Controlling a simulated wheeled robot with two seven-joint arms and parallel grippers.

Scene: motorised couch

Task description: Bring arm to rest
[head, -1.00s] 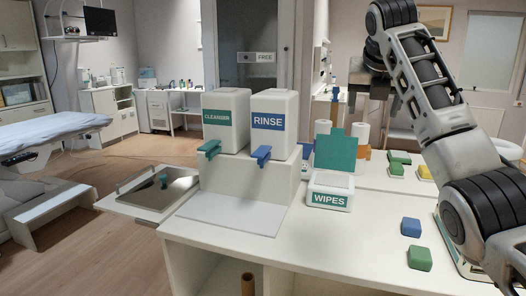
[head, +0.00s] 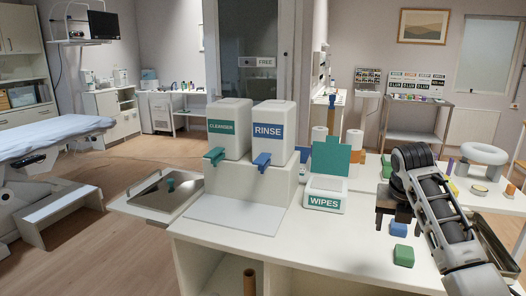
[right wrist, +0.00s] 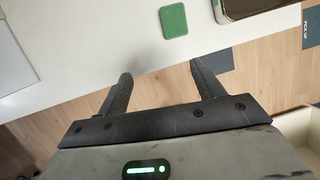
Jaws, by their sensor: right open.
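My right arm comes in from the right in the head view. Its gripper (head: 386,222) hangs low over the right part of the white counter (head: 250,245), pointing down. In the right wrist view the two fingers of the right gripper (right wrist: 160,88) stand wide apart with nothing between them. A green block (right wrist: 173,20) lies on the counter beyond the fingertips there. My left gripper does not show.
On the counter stand the CLEANSER dispenser (head: 229,128), the RINSE dispenser (head: 275,131) and an open WIPES box (head: 325,194). A metal tray (head: 160,193) lies at the left. A bed (head: 55,140) stands farther left. The counter's front middle is clear.

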